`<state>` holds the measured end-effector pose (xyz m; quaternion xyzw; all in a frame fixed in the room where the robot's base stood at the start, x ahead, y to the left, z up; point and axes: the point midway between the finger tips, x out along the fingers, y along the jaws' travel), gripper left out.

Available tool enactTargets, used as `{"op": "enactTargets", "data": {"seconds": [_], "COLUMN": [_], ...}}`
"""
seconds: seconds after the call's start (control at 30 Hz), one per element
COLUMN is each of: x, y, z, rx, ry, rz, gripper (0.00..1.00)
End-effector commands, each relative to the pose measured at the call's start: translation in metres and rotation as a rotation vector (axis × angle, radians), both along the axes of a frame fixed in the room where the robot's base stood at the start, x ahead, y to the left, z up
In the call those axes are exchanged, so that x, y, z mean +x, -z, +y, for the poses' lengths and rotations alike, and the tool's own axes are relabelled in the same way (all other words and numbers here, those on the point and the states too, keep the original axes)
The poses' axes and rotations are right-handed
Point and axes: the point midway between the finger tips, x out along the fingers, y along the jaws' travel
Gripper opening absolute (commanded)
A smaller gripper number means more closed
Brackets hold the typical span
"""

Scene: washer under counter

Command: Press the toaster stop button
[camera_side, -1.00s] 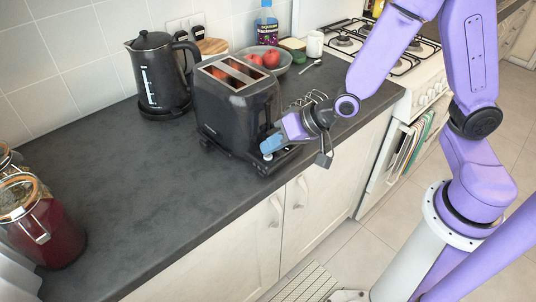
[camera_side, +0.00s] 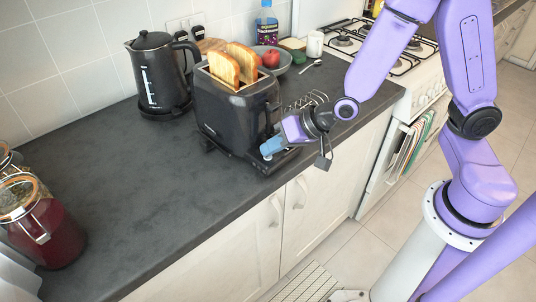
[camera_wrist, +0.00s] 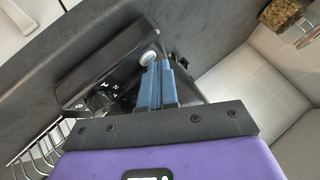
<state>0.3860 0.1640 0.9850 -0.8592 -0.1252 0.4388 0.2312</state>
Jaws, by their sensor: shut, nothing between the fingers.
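The black toaster (camera_side: 230,125) stands on the dark counter, with two slices of toast (camera_side: 236,66) standing up out of its slots. In the wrist view, the toaster's control end (camera_wrist: 112,68) shows printed marks and a round pale knob or button (camera_wrist: 148,57). My gripper (camera_side: 266,150) is shut and empty, low at the toaster's right end. In the wrist view, my gripper's blue fingertips (camera_wrist: 158,68) are right beside the round pale part; whether they touch it I cannot tell. The stop button cannot be told apart for sure.
A black kettle (camera_side: 158,75) stands behind the toaster at left. Jars (camera_side: 38,222) stand at the front left. The counter (camera_side: 130,190) between jars and toaster is clear.

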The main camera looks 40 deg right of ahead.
Motion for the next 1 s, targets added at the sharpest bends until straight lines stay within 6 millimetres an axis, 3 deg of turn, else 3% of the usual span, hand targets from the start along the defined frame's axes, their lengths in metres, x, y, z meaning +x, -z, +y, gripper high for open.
{"op": "enactTargets", "data": {"seconds": [1.0], "x": [-0.001], "y": [-0.015], "z": [0.0], "rx": [-0.001], "ry": [0.0], "rz": [0.001], "gripper": [0.0]}}
